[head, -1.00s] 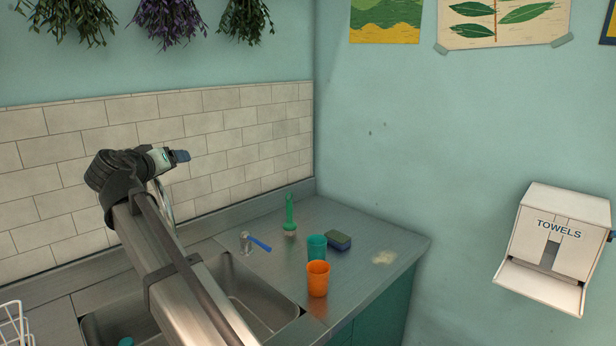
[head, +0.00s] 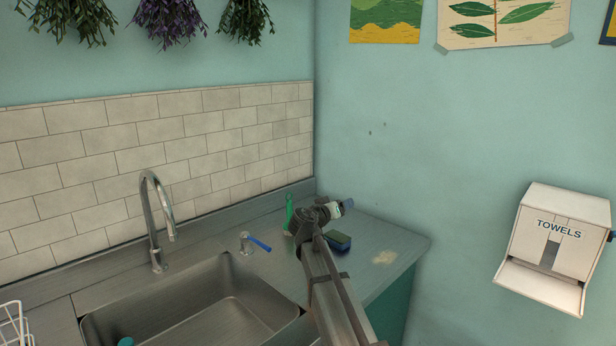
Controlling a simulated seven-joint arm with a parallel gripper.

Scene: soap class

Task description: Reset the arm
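My arm reaches in from the bottom of the head view, over the right end of the steel counter. Its end, with my gripper (head: 346,205), points right and away, above the counter near the dark blue and green sponge (head: 339,241). The fingers are small and seen from behind, so I cannot tell whether they are open or shut. The arm hides the place where the orange and teal cups stood.
A towel dispenser (head: 556,245) hangs on the right wall. A pale smear (head: 384,257) marks the counter.

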